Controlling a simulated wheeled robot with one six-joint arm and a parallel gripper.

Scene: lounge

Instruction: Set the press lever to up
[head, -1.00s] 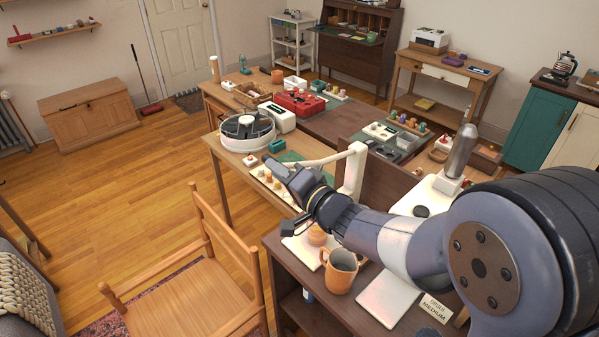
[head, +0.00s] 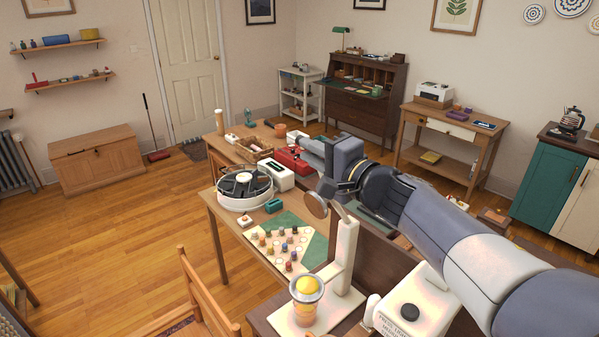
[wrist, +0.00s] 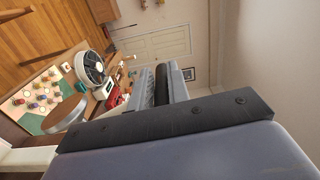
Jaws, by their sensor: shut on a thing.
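The press has a white post (head: 346,250) on a white base. Its round metal pressing disc (head: 316,205) hangs tilted, raised well clear of the yellow fruit (head: 307,286) in the cup below. In the wrist view the fingers of my gripper (wrist: 160,84) are close together.
A white box with a black button (head: 410,312) stands right of the press. Beyond is a wooden table with a pegged game board (head: 283,243), a round white tray (head: 244,188) and a red box (head: 292,160). A wooden chair (head: 205,300) stands at the front left.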

